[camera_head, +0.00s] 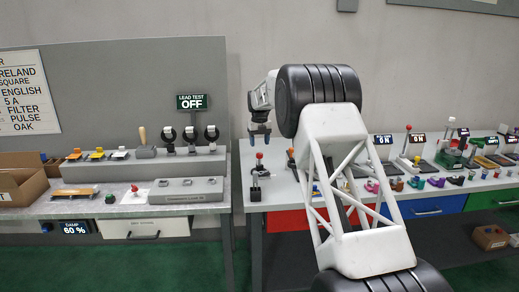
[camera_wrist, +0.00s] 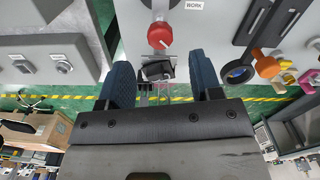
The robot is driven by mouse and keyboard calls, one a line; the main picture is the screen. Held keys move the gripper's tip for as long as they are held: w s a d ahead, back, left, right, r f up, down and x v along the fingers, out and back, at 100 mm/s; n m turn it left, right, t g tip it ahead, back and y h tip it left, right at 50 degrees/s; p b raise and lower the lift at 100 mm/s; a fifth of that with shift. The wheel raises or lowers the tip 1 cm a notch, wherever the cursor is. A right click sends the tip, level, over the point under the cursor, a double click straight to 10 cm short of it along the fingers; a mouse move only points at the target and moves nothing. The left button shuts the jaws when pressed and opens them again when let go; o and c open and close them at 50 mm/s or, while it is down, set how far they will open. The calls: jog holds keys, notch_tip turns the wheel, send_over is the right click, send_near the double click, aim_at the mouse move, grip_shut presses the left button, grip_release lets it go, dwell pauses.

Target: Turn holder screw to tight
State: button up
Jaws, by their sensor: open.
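A small black stand (camera_head: 256,190) with a red knob (camera_head: 259,156) on top is near the front left edge of the right bench. In the wrist view, the red knob (camera_wrist: 161,36) has a pale pointer mark, and a dark clamp-like part (camera_wrist: 158,71) is close below it. I cannot tell for sure which part is the holder screw. My gripper (camera_head: 260,133) points down above the stand, apparently apart from the knob. Its blue fingers are open and empty in the wrist view (camera_wrist: 160,65), on either side of the clamp-like part in the picture.
The right bench (camera_head: 278,185) holds several small devices and coloured parts to the right. The left bench has a grey fixture block (camera_head: 186,190), a gauge row and a cardboard box (camera_head: 30,185). A gap separates the benches. A WORK label (camera_wrist: 194,5) is near the knob.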

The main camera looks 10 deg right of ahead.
jog(key=shift+r, duration=1.05)
jog(key=shift+n, duration=0.3)
